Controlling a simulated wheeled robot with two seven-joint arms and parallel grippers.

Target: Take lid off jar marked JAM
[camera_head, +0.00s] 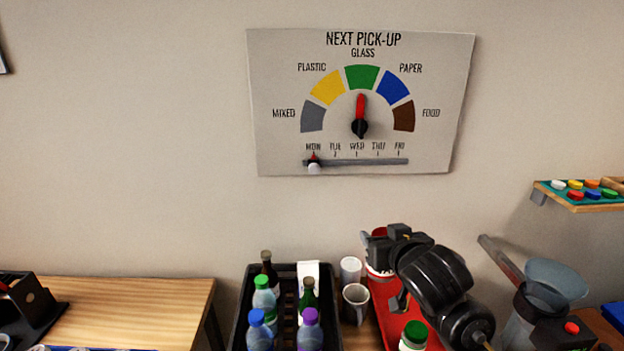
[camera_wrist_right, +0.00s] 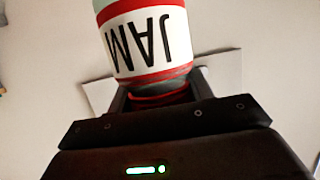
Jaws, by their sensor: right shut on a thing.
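The jar marked JAM (camera_wrist_right: 145,45) fills the top middle of the right wrist view, its white label with red bands showing upside down. Its red lid (camera_wrist_right: 160,97) is at the jar's end, between the fingers of my right gripper (camera_wrist_right: 160,100). I cannot tell whether the lid is loose from the jar. In the head view my right gripper (camera_head: 378,240) is shut on the lid above the red tray (camera_head: 385,310), and the jar is mostly hidden behind it. My left gripper is not in view.
A green-lidded jar (camera_head: 414,335) stands at the front of the tray. A black crate (camera_head: 240,318) with several bottles is left of it, with white cups (camera_head: 350,270) between. A grey funnel-topped device (camera_head: 555,282) is at the right. The wooden table at left (camera_head: 140,305) has clear room.

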